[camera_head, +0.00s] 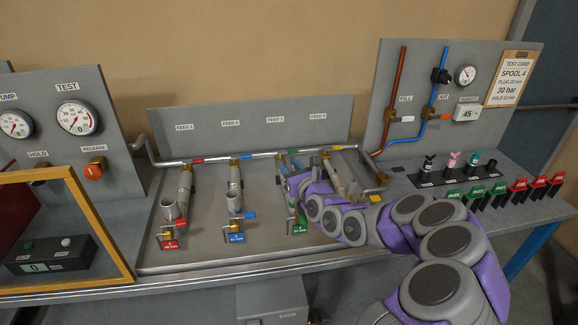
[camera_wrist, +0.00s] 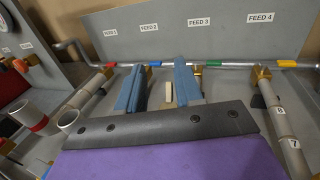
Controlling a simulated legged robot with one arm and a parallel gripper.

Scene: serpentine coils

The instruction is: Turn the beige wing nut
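A small beige upright piece (camera_wrist: 168,92), which looks like the wing nut, shows between my two blue fingers in the wrist view. It stands below the manifold pipe, near the FEED 3 line. My gripper (camera_wrist: 158,85) is open, with one finger on each side of the piece and closer to it on the right. Whether either finger touches it cannot be told. In the head view my gripper (camera_head: 288,168) reaches to the third feed line, and my purple and grey arm hides the wing nut there.
The manifold pipe (camera_head: 262,156) with coloured bands runs across behind the feed lines. Grey pipe pieces and cups (camera_head: 234,202) stand to the left. The back panel (camera_wrist: 190,35) rises close behind.

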